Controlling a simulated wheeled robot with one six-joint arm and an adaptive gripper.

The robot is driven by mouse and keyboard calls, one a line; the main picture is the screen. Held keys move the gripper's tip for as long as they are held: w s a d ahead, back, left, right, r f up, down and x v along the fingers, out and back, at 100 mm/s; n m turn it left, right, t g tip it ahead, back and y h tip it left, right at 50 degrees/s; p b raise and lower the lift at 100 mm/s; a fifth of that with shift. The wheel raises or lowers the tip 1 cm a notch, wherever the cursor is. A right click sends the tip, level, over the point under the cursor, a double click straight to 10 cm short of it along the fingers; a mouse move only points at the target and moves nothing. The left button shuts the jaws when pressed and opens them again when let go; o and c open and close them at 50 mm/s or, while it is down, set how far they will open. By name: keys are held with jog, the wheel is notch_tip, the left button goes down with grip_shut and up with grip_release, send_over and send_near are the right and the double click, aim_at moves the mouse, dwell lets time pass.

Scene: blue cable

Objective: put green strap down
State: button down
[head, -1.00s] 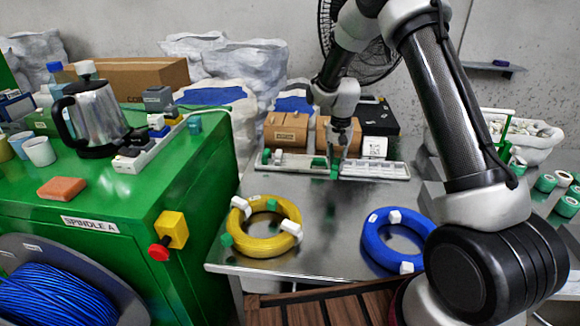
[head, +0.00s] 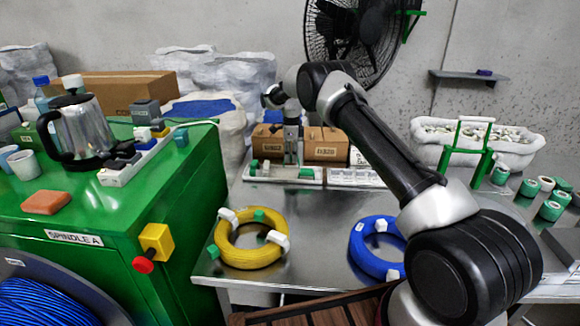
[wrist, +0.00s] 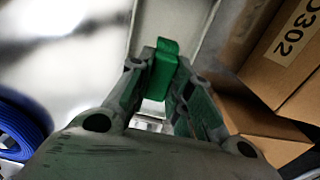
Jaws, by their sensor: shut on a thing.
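My gripper (head: 293,160) is over the left white tray (head: 278,178) at the back of the steel table. In the wrist view, my gripper (wrist: 156,75) is shut on a green strap (wrist: 160,72), a small bright green block between the fingertips. A pale tray (wrist: 176,22) shows behind it. Whether the strap touches the tray is unclear. Other green pieces lie in the left tray, one at its left end (head: 254,166). Green pieces also sit on the yellow coil (head: 225,243).
Cardboard boxes (head: 325,143) stand close behind the trays. A second white tray (head: 355,178) is to the right. A blue coil (head: 362,258) lies at the front. The table between trays and coils is clear.

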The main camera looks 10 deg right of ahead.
jog(key=shift+f, duration=2.05)
jog(key=shift+f, duration=0.15)
jog(key=c, duration=1.3)
grip_release()
